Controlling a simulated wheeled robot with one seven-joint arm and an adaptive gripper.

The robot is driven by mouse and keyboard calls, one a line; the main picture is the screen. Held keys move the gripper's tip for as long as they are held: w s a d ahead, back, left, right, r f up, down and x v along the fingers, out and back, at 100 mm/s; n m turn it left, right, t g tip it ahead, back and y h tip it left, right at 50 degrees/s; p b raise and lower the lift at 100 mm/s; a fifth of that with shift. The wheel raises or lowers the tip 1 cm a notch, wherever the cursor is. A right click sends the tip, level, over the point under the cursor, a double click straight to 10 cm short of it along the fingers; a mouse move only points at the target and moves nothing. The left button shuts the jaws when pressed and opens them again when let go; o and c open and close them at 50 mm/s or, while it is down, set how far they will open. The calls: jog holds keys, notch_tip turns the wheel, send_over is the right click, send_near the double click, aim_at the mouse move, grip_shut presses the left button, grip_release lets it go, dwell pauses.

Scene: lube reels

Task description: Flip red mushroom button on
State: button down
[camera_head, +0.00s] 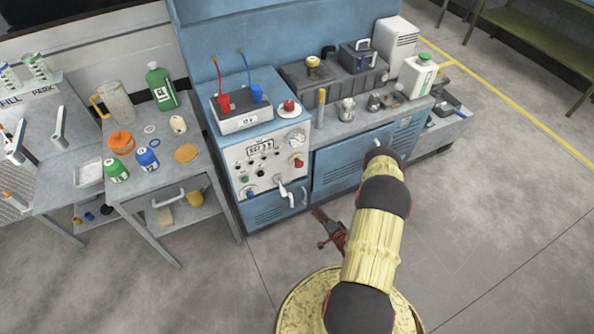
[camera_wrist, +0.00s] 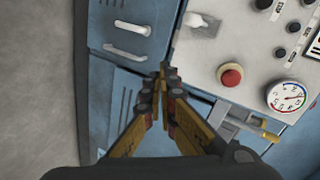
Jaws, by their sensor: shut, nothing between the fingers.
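A red mushroom button (camera_head: 298,162) sits on the pale front panel of the blue test bench, just below a round gauge. In the wrist view the red button (camera_wrist: 230,75) shows whole and uncovered, right of the fingertips. My gripper (camera_wrist: 163,72) is shut and empty, its tips apart from the button in that picture. I cannot make out the gripper clearly in the head view. A second red knob (camera_head: 288,105) stands on the bench top. I cannot tell whether the front button is pressed in or out.
Near the button are the gauge (camera_wrist: 287,97), a white lever (camera_wrist: 200,21) and a yellow-handled metal part (camera_wrist: 264,130). A cabinet handle (camera_wrist: 125,48) sticks out at left. A cart (camera_head: 130,193) with bottles stands left of the bench. Floor to the right is clear.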

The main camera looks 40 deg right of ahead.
aim_at(300, 166)
jog(key=w+d+r+m+t, duration=0.1)
jog(key=r+t, duration=0.1)
jog(key=r, duration=0.3)
jog(key=w+d+r+m+t+h, duration=0.1)
jog(key=w+r+m+t, duration=0.1)
jog(key=r, duration=0.3)
jog(key=shift+r+t, duration=0.3)
jog(key=shift+w, duration=0.15)
jog(key=b+x, duration=0.2)
jog(key=x, duration=1.1)
jog(key=shift+w+d+f, duration=0.1)
jog(key=shift+w+d, duration=0.05)
jog(key=shift+w, duration=0.25)
jog(key=shift+w, duration=0.1)
